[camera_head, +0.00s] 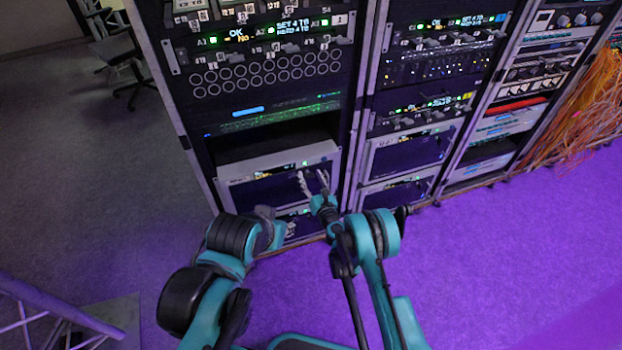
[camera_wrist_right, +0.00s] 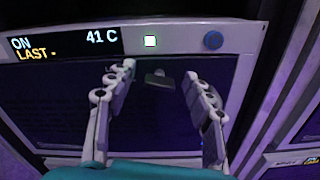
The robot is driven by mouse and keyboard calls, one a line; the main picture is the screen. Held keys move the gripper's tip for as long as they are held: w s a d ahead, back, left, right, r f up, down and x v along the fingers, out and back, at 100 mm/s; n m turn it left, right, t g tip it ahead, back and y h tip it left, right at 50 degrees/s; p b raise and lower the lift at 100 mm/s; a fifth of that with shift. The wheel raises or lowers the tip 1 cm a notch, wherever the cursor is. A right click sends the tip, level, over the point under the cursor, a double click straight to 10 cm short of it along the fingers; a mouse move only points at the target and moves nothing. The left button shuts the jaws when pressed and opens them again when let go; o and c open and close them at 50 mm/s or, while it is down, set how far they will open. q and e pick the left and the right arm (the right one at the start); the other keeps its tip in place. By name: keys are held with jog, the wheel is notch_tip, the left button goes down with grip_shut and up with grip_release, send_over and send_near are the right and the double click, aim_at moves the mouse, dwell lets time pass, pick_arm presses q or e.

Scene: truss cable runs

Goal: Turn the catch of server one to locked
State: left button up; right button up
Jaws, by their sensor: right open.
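A white-framed server unit (camera_head: 238,172) with a dark front sits low in the left rack; I cannot read which number it bears. In the right wrist view its display (camera_wrist_right: 65,40) reads ON, LAST and 41 C. A small grey catch (camera_wrist_right: 155,79) sits on the dark panel below a lit square lamp. My right gripper (camera_head: 314,181) is at this front, open, and its fingers (camera_wrist_right: 158,72) stand on either side of the catch with gaps visible. I cannot tell whether the catch is locked. My left arm is folded low, and its gripper is barely visible.
A similar white unit (camera_head: 410,148) sits in the middle rack. Another unit lies close below the one at my right gripper. Orange cables (camera_head: 590,105) hang at the far right. The purple floor (camera_head: 500,260) at right is clear. A chair (camera_head: 125,65) stands back left.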

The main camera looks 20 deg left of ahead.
notch_tip(320, 180, up, 10)
jog(key=shift+f, duration=0.1)
pick_arm(q)
jog(key=shift+c, duration=0.3)
